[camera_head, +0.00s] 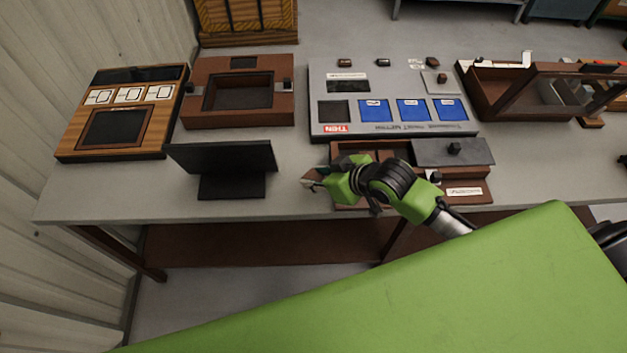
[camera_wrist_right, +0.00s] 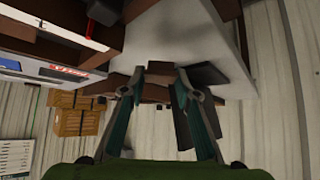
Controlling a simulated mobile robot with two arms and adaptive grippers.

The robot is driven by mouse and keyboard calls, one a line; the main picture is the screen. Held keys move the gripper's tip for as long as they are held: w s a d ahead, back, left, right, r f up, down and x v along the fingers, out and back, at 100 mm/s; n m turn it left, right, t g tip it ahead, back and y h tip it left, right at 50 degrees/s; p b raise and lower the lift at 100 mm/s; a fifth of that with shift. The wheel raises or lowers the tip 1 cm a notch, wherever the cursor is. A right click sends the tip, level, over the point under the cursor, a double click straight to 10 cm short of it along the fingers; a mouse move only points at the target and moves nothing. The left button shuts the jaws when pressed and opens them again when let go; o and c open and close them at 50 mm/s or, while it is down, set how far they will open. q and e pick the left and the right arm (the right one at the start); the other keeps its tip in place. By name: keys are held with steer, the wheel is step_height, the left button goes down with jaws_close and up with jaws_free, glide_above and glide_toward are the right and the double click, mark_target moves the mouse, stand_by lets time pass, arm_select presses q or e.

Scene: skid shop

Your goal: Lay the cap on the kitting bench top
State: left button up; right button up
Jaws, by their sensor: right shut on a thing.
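My right gripper (camera_head: 311,182) is over the front part of the grey kitting bench top (camera_head: 130,198), between the dark stand and the brown box with the grey lid. It is shut on a small brown piece, which I take for the cap; the fingers mostly hide it in the head view. In the right wrist view the piece (camera_wrist_right: 159,68) shows between the two fingertips of the right gripper (camera_wrist_right: 160,78). I cannot tell whether the piece touches the bench top. My left gripper is not in view.
A dark tilted panel on a stand (camera_head: 222,160) is left of the gripper. A brown box (camera_head: 468,182) with a grey sliding lid (camera_head: 430,152) is right of it. A grey panel with blue squares (camera_head: 393,80) lies behind. Bare bench top shows at the front left.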

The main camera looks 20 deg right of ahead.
steer(key=shift+x, duration=1.05)
step_height(320, 180, down, 2)
steer(key=shift+d+f+p, duration=0.1)
steer(key=shift+d+p, duration=0.05)
steer(key=shift+p, duration=0.25)
steer(key=shift+f, duration=0.6)
steer(key=shift+f, duration=0.2)
steer(key=o, duration=0.4)
steer(key=shift+r, duration=0.1)
steer(key=shift+o, duration=0.2)
